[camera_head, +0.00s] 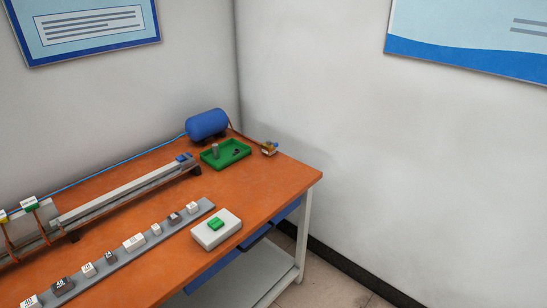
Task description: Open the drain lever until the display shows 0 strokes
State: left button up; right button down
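A small brass-coloured fitting with a blue part (269,149) sits near the far right corner of the orange table; it may be the drain lever, but it is too small to tell its position. A pale box with a green top piece (216,228) sits near the front edge; I cannot tell whether the green piece is a display or a button. No stroke number is readable. A blue tank (207,124) lies at the back, with a thin pipe running from it toward the fitting. Neither of my grippers is in view.
The orange table (262,185) is clear around its right end. A green tray (225,155) holds small grey and dark items. A long metal rail (120,192) runs along the table. Several labelled blocks stand on a grey strip (100,267). Walls stand behind and to the right.

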aim_at(268, 142)
jog(key=i+l, duration=0.15)
jog(key=i, duration=0.15)
jog(key=i+l, duration=0.1)
jog(key=i, duration=0.25)
jog(key=i+l, duration=0.15)
jog(key=l, duration=0.25)
jog(key=i+l, duration=0.1)
jog(key=l, duration=0.25)
jog(key=i+l+z, duration=0.1)
jog(key=l, duration=0.3)
jog(key=i+l, duration=0.15)
jog(key=l, duration=0.2)
jog(key=i+l, duration=0.15)
jog(key=l, duration=0.25)
jog(key=i+l+z, duration=0.1)
jog(key=l, duration=0.25)
